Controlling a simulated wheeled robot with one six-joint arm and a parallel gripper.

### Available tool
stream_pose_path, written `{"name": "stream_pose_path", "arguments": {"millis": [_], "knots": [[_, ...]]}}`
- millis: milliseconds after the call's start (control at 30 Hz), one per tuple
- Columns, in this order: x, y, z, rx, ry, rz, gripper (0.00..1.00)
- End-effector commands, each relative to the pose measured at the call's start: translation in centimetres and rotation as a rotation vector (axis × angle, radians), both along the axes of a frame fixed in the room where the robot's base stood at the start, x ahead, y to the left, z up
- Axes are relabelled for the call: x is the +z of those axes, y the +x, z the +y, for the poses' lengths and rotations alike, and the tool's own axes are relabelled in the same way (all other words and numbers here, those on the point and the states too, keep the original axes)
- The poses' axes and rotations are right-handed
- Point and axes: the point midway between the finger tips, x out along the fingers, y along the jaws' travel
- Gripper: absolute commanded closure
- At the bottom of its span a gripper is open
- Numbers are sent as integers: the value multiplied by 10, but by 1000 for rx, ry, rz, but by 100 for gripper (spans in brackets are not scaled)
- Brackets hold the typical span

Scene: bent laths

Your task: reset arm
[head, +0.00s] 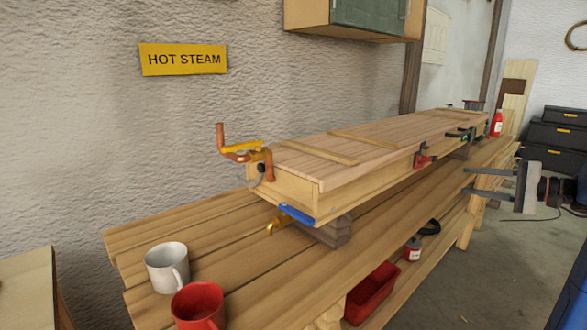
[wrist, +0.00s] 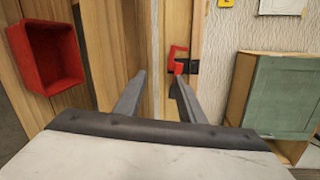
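My gripper (head: 466,181) is at the right in the head view, beside the long wooden box on the bench. Its two fingers point left and stand apart, with nothing between them. In the wrist view my gripper (wrist: 160,79) also shows spread, empty fingers. A red clamp (head: 422,160) sits on the box's front edge. It also shows in the wrist view (wrist: 175,60), just beyond the fingertips and apart from them as far as I can tell.
The wooden box (head: 345,190) lies on a slatted bench (head: 170,235). A copper pipe with a yellow handle (head: 243,149) sticks up at its near end. A white mug (head: 165,268) and red mug (head: 197,306) stand in front. A red bin (head: 372,293) sits below. Open floor lies right.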

Motion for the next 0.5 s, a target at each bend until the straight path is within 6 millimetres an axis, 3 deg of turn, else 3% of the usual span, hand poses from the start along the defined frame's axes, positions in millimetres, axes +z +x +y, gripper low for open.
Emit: {"name": "stream_pose_path", "arguments": {"millis": [33, 200, 300, 500], "knots": [[-3, -3, 33, 41, -40, 36, 64], [-29, -28, 120, 153, -188, 165, 64], [-45, -50, 163, 213, -286, 227, 64], [-78, -103, 228, 315, -504, 317, 64]]}}
